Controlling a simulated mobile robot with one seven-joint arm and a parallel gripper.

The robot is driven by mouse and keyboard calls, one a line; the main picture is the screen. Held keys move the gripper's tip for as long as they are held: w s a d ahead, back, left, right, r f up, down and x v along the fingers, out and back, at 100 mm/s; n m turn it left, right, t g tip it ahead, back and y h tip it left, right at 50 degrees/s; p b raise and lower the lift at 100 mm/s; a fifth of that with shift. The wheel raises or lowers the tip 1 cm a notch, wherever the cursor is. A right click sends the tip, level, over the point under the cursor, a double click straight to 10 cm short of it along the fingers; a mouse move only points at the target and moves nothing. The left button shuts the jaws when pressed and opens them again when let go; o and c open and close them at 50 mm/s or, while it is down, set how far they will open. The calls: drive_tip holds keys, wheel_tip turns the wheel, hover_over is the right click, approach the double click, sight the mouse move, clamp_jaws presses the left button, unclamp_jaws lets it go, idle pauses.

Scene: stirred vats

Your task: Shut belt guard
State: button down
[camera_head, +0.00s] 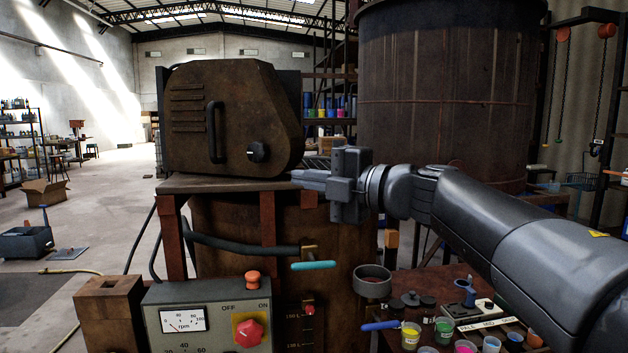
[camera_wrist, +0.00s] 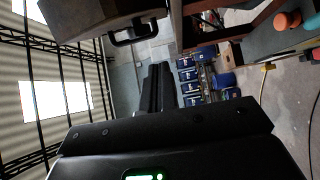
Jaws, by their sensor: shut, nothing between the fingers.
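The belt guard (camera_head: 235,118) is a rusty brown housing with vent slots. It carries a black upright handle (camera_head: 213,130) and a black knob (camera_head: 258,152). Dark backing shows behind its edges; I cannot tell whether it sits fully shut. My gripper (camera_head: 300,177) points left, its shut, empty fingers just at the guard's lower right corner; I cannot tell whether they touch. In the wrist view the guard (camera_wrist: 85,14) is at the top left with its handle (camera_wrist: 138,36). My shut fingers (camera_wrist: 158,75) are apart from the handle there.
A rusty stand (camera_head: 225,184) lies under the guard. A control box (camera_head: 205,320) with a dial and red knob stands below. A large vat (camera_head: 445,90) rises behind my arm. A bench with paint cups (camera_head: 410,334) is at the lower right. Open floor lies left.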

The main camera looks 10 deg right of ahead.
drive_tip(key=w+a, duration=0.1)
drive_tip(key=w, duration=0.6)
drive_tip(key=shift+a, duration=0.4)
drive_tip(key=w+d+n+g+y, duration=0.1)
drive_tip(key=w, duration=0.3)
drive_tip(key=w+d+n+g, duration=0.1)
drive_tip(key=w+d, duration=0.1)
drive_tip(key=w, duration=0.2)
drive_tip(key=w+d+n+g+y, duration=0.1)
drive_tip(key=w, duration=0.4)
drive_tip(key=shift+d+g+y, duration=0.3)
drive_tip(key=shift+d+g, duration=0.1)
drive_tip(key=shift+w, duration=0.75)
drive_tip(key=shift+w+d+r, duration=0.1)
drive_tip(key=shift+w+r, duration=0.05)
drive_tip(key=shift+w, duration=0.3)
